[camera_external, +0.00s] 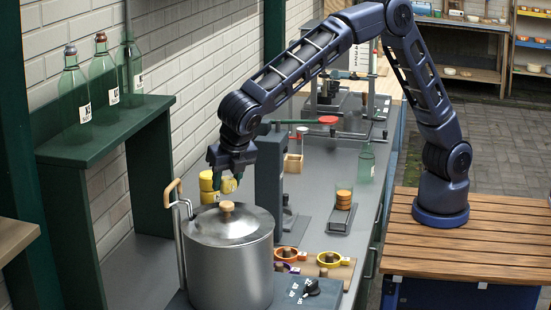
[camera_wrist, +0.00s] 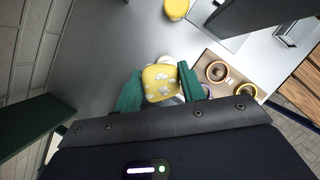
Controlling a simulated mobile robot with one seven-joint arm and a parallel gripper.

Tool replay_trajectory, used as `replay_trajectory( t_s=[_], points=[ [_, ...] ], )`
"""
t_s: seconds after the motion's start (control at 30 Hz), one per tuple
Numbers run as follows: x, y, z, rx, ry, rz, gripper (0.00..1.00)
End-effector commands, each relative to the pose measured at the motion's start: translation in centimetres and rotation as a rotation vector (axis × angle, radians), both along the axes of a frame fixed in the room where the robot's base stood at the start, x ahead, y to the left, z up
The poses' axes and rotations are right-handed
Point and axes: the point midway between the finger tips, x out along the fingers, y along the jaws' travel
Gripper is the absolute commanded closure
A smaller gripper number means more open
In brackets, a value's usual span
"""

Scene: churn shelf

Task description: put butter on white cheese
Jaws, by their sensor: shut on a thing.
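My gripper (camera_wrist: 160,88) is shut on a yellow piece with pale patches, apparently the butter (camera_wrist: 163,80), held between its two green fingers. In the external view my gripper (camera_external: 231,178) is above and behind the metal pot, with the yellow butter (camera_external: 229,186) at its fingertips. A pale, whitish thing, possibly the white cheese (camera_wrist: 166,59), shows at the far edge of the butter in the wrist view. The butter hides most of it, and I cannot tell whether they touch. In the external view the pot hides this spot.
A large lidded pot (camera_external: 228,258) stands in front of my gripper. A yellow stack (camera_external: 207,186) stands behind it, left. A dark post (camera_external: 269,180) rises to the right. Green bottles stand on the shelf (camera_external: 105,130) at left.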

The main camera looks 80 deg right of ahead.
Motion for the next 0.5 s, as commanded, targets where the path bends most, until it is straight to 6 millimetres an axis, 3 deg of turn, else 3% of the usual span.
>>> replay_trajectory(
  t_s=[0.5],
  points=[
    [0.0, 0.0, -10.9, -0.002, 0.0, 0.001, 0.82]
  ],
)
